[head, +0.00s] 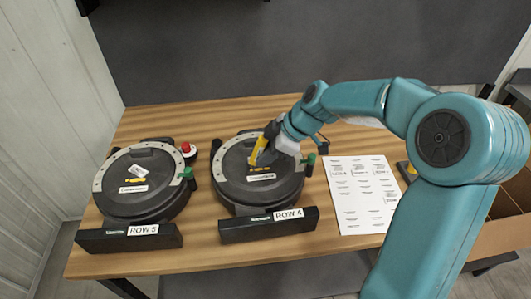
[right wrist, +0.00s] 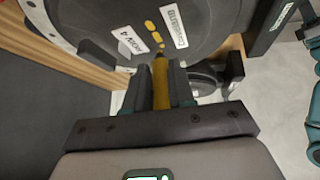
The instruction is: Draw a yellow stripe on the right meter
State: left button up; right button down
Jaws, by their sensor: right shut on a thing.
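The right meter (head: 231,165) is a round dark seed meter with a grey rim, behind a block labelled ROW 4 (head: 288,215). It fills the top of the right wrist view (right wrist: 95,18). My right gripper (head: 271,131) is above it, shut on a yellow marker (head: 258,150), which also shows between the fingers in the right wrist view (right wrist: 160,82). The marker slants with its lower end close to the meter's face; I cannot tell whether it touches. Small yellow marks (right wrist: 157,37) show on the face near a white label. My left gripper is not in view.
The left meter (head: 120,200), behind a ROW 5 block (head: 143,230), stands on the wooden table (head: 200,262) with a yellow mark on its face. A red button (head: 187,147) is between the meters. A printed white sheet (head: 358,215) lies to the right.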

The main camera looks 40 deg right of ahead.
jog(key=shift+f+b, duration=0.4)
jog(key=shift+b, duration=0.15)
dwell(0.6)
jog(key=shift+s+d+f+b, duration=0.1)
jog(key=shift+d+b, duration=0.1)
jog(key=shift+b, duration=0.2)
jog(key=shift+d, duration=0.1)
jog(key=shift+s+d, duration=0.1)
dwell(0.4)
jog(key=shift+s+d+b, duration=0.1)
jog(key=shift+d+b, duration=0.1)
jog(key=shift+b, duration=0.4)
jog(key=shift+s+d, duration=0.1)
